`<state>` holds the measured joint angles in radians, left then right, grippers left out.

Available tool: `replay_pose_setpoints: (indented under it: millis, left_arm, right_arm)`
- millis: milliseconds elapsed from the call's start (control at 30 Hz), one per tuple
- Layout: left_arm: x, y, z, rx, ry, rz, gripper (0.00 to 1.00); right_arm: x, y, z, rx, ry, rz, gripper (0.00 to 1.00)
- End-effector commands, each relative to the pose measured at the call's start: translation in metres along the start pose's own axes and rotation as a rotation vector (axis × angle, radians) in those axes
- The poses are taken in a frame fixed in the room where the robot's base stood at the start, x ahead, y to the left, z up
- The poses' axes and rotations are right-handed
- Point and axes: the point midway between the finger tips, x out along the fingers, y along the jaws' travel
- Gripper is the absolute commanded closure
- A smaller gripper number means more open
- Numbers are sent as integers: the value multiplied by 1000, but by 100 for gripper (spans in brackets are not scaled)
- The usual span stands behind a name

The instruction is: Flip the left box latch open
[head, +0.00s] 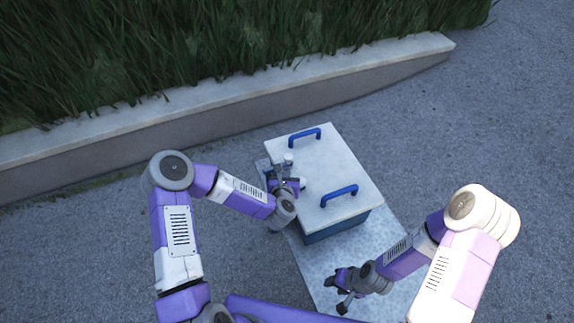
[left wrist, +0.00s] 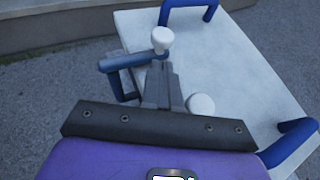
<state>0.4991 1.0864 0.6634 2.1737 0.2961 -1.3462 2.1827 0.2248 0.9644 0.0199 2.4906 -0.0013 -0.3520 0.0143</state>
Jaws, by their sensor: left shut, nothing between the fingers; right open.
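The box has a pale lid (head: 325,175) and blue sides, and stands on a light speckled surface. Two white round knobs sit along its left edge: one (left wrist: 161,38) just beyond my left fingertips, the other (left wrist: 200,103) to the right of the fingers. A blue bar (left wrist: 130,60) sticks out on the left side near the far knob. I cannot tell which of these parts is the latch. My left gripper (head: 280,172) is shut and empty at this edge; it also shows in the left wrist view (left wrist: 160,72). Contact is unclear. My right gripper (head: 343,288) is open and empty near the box's front.
Two blue handles stand up from the lid, one far (head: 304,135) and one near (head: 339,194). The speckled surface (head: 318,268) extends in front of the box. A low concrete kerb (head: 220,110) with grass runs behind. Grey ground to the right is clear.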

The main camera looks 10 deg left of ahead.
Motion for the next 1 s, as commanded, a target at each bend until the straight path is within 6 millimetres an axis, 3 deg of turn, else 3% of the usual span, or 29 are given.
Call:
replay_pose_setpoints:
  millis: [100,300,1000]
  left_arm:
    - [17,0,7,-1,-2,0,100]
    - [33,0,11,1,-1,-1,100]
    - [39,9,12,-26,-1,55,100]
  right_arm:
    - [-4,-2,0,0,0,0,57]
    - [-6,-2,0,0,0,0,57]
    - [-3,-1,0,0,0,0,57]
